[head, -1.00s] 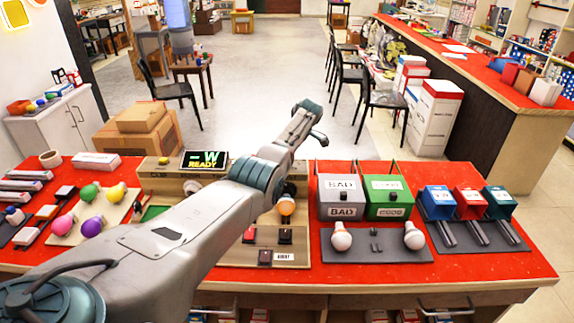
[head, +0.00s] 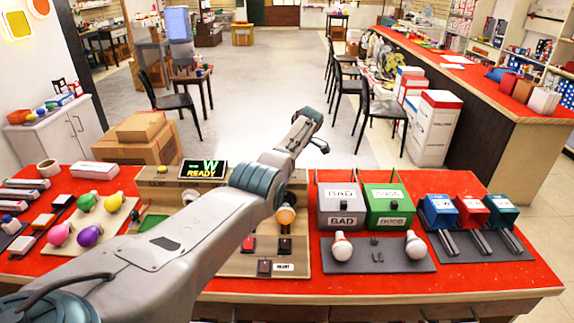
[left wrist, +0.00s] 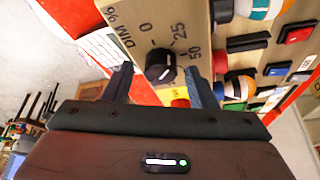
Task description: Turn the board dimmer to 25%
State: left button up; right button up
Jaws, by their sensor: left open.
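The black round dimmer knob (left wrist: 160,68) is on the beige board panel (left wrist: 150,22) in the left wrist view. The knob's exact pointer direction is too small to read surely. My left gripper (left wrist: 158,75) is open, with one finger on each side of the knob; I cannot tell if either finger touches it. In the head view my left arm reaches over the test board (head: 230,262), and its display (head: 204,169) reads "W" and "READY". The knob is hidden there. My right gripper is not in view.
The board stands on a red-topped counter (head: 480,278). Coloured bulbs (head: 88,201) lie to the left. A grey BAD box (head: 340,204) and a green box (head: 388,206) stand to the right, with three small bins beyond. Black and red switches sit near the knob.

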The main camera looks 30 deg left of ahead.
pick_arm(q)
jog(key=b+v, duration=0.2)
jog(key=v, duration=0.8)
jog(key=shift+d+r, duration=0.25)
jog(key=shift+r, duration=0.05)
jog(key=shift+w, duration=0.1)
